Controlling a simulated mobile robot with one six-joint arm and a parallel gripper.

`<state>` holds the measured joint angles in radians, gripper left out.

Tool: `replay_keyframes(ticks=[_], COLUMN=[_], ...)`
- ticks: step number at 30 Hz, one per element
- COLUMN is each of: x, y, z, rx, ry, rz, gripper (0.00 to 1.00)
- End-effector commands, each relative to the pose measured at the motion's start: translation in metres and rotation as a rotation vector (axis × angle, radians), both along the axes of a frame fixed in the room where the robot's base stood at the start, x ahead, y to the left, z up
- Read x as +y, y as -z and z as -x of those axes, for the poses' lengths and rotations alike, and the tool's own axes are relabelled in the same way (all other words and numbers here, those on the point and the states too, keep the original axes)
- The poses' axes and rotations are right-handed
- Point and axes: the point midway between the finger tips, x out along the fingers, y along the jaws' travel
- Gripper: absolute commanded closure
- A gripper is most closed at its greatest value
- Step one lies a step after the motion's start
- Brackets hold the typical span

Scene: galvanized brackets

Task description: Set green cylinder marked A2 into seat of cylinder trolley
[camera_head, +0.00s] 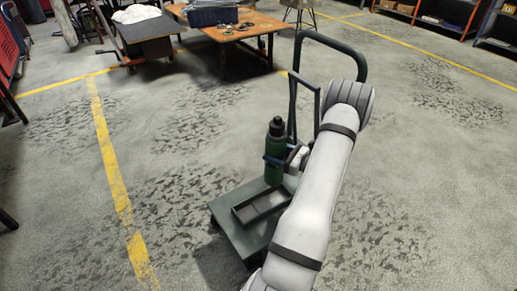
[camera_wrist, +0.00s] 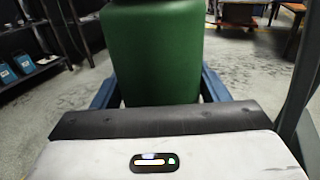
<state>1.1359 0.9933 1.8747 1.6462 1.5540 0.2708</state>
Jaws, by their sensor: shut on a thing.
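The green cylinder (camera_head: 275,172) stands upright with a black valve top in the head view. Its green body also fills the upper middle of the wrist view (camera_wrist: 153,50). No A2 mark shows. My gripper (camera_head: 272,160) is shut on the cylinder's body, with blue fingers on either side of it. The dark green cylinder trolley (camera_head: 232,232) has a flat platform and a tall handle frame. The cylinder is at the trolley's handle end, behind a dark rectangular tray-like frame (camera_head: 241,215). I cannot tell whether its base touches the platform; the seat around it is not clear.
The trolley's tall handle (camera_head: 345,47) rises close to the cylinder and my arm. An orange-topped table (camera_head: 262,27) with a blue crate (camera_head: 212,17) stands at the back. Shelves (camera_head: 440,14) are at the back right. Open floor surrounds the trolley.

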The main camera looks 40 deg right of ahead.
Motion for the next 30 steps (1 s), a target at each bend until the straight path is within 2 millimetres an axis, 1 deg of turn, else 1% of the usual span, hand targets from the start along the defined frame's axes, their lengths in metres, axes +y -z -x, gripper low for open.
replay_keyframes(ticks=[1, 3, 8, 17, 30], x=[-0.005, -0.008, -0.012, -0.012, -0.013], y=[0.007, 0.011, 0.016, 0.025, 0.052], z=[0.005, 0.009, 0.015, 0.015, 0.015], rx=[-0.004, -0.003, 0.000, 0.000, 0.000], ry=[0.000, -0.001, -0.003, -0.003, -0.002], rz=[0.002, 0.001, 0.001, 0.000, 0.000], gripper=[1.00, 1.00, 1.00, 1.00, 1.00])
